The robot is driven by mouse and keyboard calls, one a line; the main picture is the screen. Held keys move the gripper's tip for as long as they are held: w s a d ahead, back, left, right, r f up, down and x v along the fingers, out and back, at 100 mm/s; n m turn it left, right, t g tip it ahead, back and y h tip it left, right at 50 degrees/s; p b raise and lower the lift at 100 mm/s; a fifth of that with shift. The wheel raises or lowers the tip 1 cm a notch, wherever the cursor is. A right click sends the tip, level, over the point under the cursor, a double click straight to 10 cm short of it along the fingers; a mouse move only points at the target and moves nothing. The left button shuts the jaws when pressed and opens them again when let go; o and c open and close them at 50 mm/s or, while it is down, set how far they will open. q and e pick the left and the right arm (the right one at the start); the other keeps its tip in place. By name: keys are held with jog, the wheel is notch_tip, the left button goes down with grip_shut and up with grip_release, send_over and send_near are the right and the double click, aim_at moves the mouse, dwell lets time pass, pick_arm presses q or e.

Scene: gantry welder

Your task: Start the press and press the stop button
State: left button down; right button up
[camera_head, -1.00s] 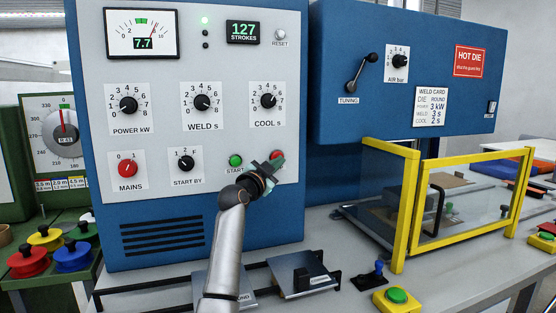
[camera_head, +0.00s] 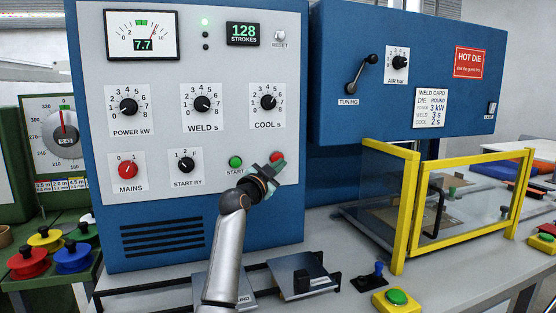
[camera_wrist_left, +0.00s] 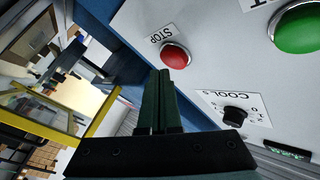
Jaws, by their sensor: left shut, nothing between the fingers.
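The red stop button (camera_head: 278,156) sits on the white panel, right of the green start button (camera_head: 236,162). My left gripper (camera_head: 274,167) is shut and empty, just below the stop button in the head view and partly over its lower edge. In the left wrist view the red stop button (camera_wrist_left: 174,56) is just beyond the closed fingertips (camera_wrist_left: 161,73); I cannot tell whether they touch. The large green start button (camera_wrist_left: 298,30) is at the upper right there. The stroke counter (camera_head: 243,33) reads 128. My right gripper is not in view.
The press table has a yellow-framed clear guard (camera_head: 405,210) at the right. A yellow box with a green button (camera_head: 397,297) stands in front. The cool knob (camera_head: 268,102) and start-by knob (camera_head: 186,164) are on the panel near my arm.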

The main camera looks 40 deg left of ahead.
pick_arm(q)
jog(key=shift+d, duration=0.15)
jog(key=d, duration=0.1)
jog(key=s+d+p, duration=0.1)
jog(key=d, duration=0.1)
jog(key=s+d, duration=0.1)
jog(key=shift+s+d+p, duration=0.25)
jog(key=shift+p, duration=0.05)
dwell(0.6)
dwell(0.4)
